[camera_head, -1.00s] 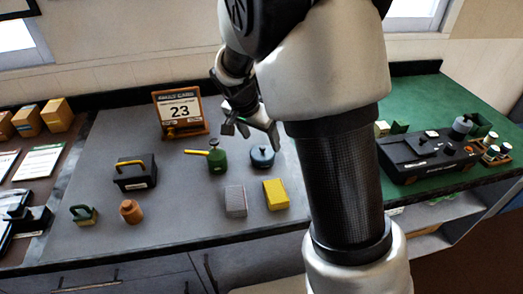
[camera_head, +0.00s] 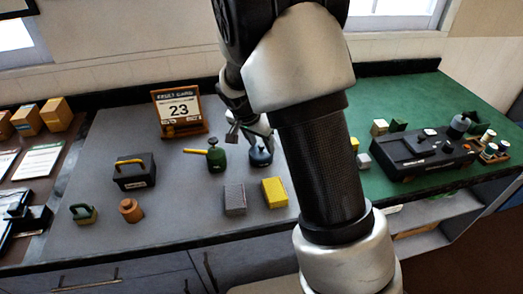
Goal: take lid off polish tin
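The polish tin (camera_head: 261,158) appears to be the small round dark-blue tin with a knobbed lid, on the grey worktop right of the green oil can (camera_head: 216,157). My gripper (camera_head: 251,138) is just above the tin, with its fingers spread apart. One finger shows to the upper left of the tin; the other overlaps the tin's top in the picture. Whether a finger touches the lid knob is hidden. The lid appears to be on the tin.
A grey block (camera_head: 235,199) and a yellow block (camera_head: 275,192) stand in front of the tin. My arm covers the area to the right.

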